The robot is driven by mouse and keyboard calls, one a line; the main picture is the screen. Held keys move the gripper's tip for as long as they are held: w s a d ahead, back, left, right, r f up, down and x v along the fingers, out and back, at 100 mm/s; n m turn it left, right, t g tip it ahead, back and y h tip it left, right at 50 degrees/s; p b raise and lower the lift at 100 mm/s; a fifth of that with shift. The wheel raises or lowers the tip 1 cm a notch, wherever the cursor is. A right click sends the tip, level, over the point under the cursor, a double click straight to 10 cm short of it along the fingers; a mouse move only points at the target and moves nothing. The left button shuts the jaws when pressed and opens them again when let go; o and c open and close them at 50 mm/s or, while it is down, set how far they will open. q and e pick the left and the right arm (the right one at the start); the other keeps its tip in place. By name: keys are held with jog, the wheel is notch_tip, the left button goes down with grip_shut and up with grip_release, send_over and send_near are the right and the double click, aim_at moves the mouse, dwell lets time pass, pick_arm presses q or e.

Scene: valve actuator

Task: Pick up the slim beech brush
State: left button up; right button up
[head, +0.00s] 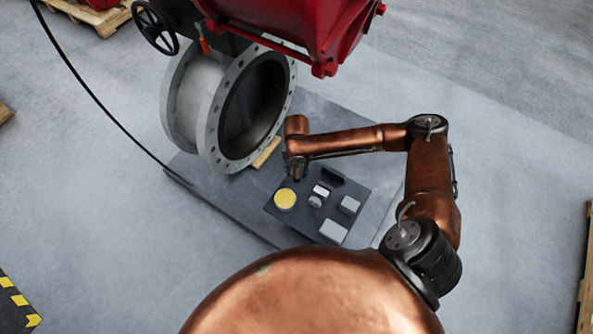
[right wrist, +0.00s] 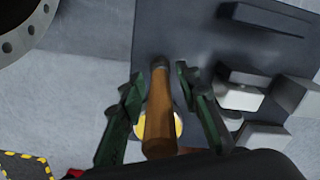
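The slim beech brush (right wrist: 160,110) is a brown wooden stick in the right wrist view, with a darker far end near the dark tray (right wrist: 190,45). It looks upright, with its near end toward the camera. My right gripper (right wrist: 158,82) has its two dark green fingers spread on either side of the brush, with gaps visible; I see no clear grip. In the head view my right gripper (head: 297,170) is low over the tray's back left part, and the brush cannot be told apart from it there. My left gripper is not in view.
A yellow round tin (head: 285,199) sits at the tray's left. Pale blocks (head: 349,205) and (head: 333,231) and a small white-topped piece (head: 319,194) are close by. A dark block (head: 332,176) is at the back. A large flanged pipe (head: 208,130) stands behind left.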

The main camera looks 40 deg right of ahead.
grip_shut()
dwell(0.3)
